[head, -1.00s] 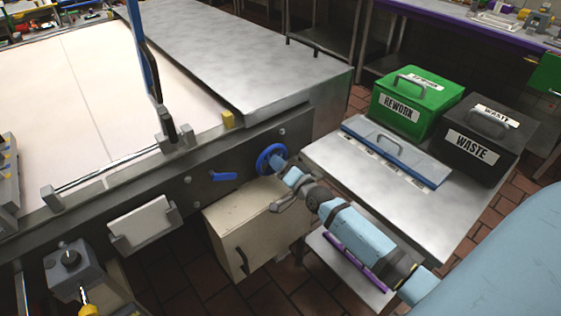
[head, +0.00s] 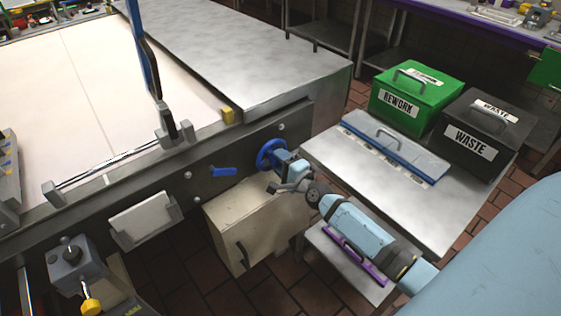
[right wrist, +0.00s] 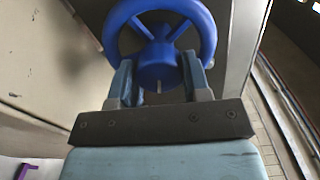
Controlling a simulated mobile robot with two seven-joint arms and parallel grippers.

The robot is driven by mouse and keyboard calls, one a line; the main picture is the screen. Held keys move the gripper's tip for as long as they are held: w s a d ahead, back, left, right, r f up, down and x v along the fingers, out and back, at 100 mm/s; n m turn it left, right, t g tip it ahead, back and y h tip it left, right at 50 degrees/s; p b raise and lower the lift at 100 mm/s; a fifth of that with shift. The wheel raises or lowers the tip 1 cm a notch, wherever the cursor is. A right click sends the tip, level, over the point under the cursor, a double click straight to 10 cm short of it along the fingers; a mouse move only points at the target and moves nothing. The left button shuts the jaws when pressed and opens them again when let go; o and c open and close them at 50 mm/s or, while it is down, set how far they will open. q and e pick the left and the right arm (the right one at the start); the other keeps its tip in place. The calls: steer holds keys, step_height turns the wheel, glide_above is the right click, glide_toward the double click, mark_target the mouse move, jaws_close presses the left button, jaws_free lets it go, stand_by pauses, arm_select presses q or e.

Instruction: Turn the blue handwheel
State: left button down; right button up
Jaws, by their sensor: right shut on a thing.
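The blue handwheel (head: 268,153) is mounted on the dark front panel of the machine, just below the right end of the steel top. In the right wrist view the handwheel (right wrist: 158,42) fills the top middle, with its spokes and hub visible. My right gripper (head: 282,165) reaches it from the lower right. In the right wrist view the two fingers of the right gripper (right wrist: 160,85) stand on either side of the wheel's lower part and are shut on it. The far part of the rim is cut off there. My left gripper is not in view.
A small blue lever (head: 223,171) sits left of the wheel. A cream cabinet (head: 245,225) stands below. To the right are a steel table (head: 400,212), a green REWORK bin (head: 405,112) and a black WASTE bin (head: 470,148).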

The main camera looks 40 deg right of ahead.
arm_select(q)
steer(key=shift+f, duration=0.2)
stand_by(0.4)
arm_select(e)
steer(key=o, duration=0.9)
steer(key=shift+s, duration=0.1)
steer(key=s, duration=0.9)
steer(key=s+d, duration=0.1)
steer(key=s, duration=0.3)
steer(key=shift+s, duration=0.3)
